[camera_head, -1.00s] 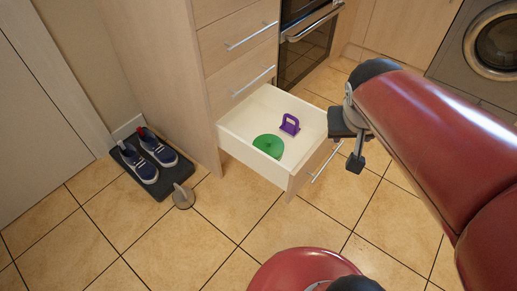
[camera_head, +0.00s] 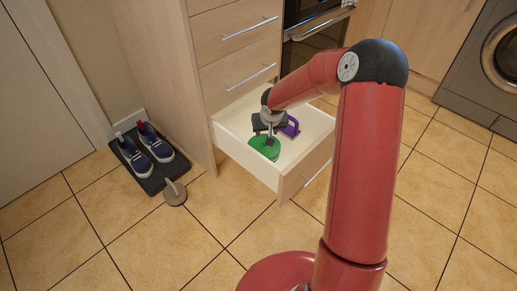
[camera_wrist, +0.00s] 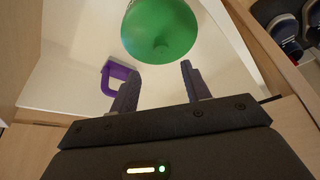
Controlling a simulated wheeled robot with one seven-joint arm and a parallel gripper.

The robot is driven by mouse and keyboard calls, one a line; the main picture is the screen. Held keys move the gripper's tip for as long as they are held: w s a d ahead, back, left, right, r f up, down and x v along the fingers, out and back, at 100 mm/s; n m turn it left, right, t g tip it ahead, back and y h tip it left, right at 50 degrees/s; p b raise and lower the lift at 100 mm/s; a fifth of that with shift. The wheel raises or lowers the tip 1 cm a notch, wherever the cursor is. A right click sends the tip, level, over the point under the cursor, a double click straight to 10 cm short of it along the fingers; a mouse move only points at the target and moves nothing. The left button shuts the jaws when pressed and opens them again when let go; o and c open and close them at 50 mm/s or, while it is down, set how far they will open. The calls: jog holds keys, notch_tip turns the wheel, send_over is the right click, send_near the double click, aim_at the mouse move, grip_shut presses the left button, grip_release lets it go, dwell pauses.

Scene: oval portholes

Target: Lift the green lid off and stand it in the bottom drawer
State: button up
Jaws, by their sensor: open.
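The green lid (camera_head: 262,149) is a round disc inside the open bottom drawer (camera_head: 234,144), near its front left. In the wrist view the lid (camera_wrist: 160,28) shows a small green knob near its lower edge; I cannot tell whether it lies flat or leans. My gripper (camera_head: 269,138) is over the drawer and partly covers the lid in the head view. In the wrist view my gripper (camera_wrist: 160,74) has its fingers apart with nothing between them. The lid is just beyond the fingertips; contact is not visible.
A purple handle-shaped object (camera_head: 292,128) stands in the drawer close to my gripper; it shows left of the fingers in the wrist view (camera_wrist: 112,76). Shoes on a dark mat (camera_head: 150,160) and a grey-brown disc with a peg (camera_head: 174,194) are on the floor at left.

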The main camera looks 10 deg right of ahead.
aim_at(264, 140)
jog(key=x, duration=0.2)
jog(key=b+x, duration=0.1)
jog(key=x, duration=0.4)
jog(key=shift+s+a+f+b, duration=0.2)
jog(key=shift+s+f+b, duration=0.1)
jog(key=shift+f+b, duration=0.1)
jog(key=shift+r, duration=0.1)
grip_shut()
